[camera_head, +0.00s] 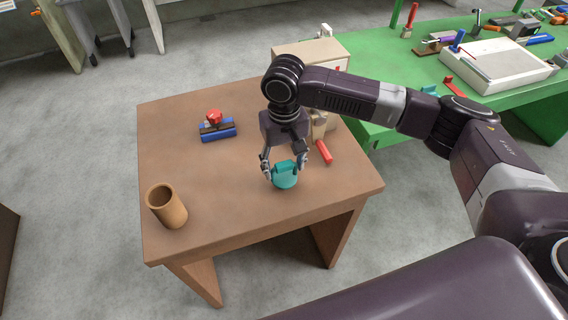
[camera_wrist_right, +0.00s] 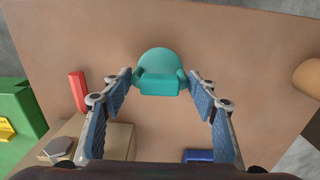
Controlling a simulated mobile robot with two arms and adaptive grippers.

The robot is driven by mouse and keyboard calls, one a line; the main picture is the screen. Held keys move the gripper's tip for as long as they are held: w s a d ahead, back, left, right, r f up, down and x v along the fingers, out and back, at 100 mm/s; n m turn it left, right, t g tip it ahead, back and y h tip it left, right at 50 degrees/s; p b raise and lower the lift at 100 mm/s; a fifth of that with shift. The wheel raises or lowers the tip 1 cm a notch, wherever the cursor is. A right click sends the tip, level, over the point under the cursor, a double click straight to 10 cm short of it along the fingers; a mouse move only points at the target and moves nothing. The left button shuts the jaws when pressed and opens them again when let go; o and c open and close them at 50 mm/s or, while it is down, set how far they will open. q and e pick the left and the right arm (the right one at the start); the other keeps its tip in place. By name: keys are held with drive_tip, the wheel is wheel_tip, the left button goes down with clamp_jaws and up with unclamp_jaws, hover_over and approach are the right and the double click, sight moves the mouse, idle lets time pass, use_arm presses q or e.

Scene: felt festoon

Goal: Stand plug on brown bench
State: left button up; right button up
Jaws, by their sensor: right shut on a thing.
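The teal plug (camera_head: 285,176) has a round base and a block-like handle on top. It is upright at the brown bench (camera_head: 230,175), near the middle of its front half; whether its base touches the bench top is hard to tell. My right gripper (camera_head: 284,169) comes down from above, with its fingers shut on the plug's handle. In the right wrist view the plug (camera_wrist_right: 160,72) sits between the blue-padded fingertips (camera_wrist_right: 160,84), its round base beyond them. My left gripper is not in view.
A cluttered green bench (camera_head: 430,60) stands right.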

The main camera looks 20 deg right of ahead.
drive_tip(key=shift+f, duration=0.25)
drive_tip(key=o, duration=1.2)
drive_tip(key=shift+c, duration=0.2)
wheel_tip(320, 180, up, 12)
drive_tip(key=b, duration=0.2)
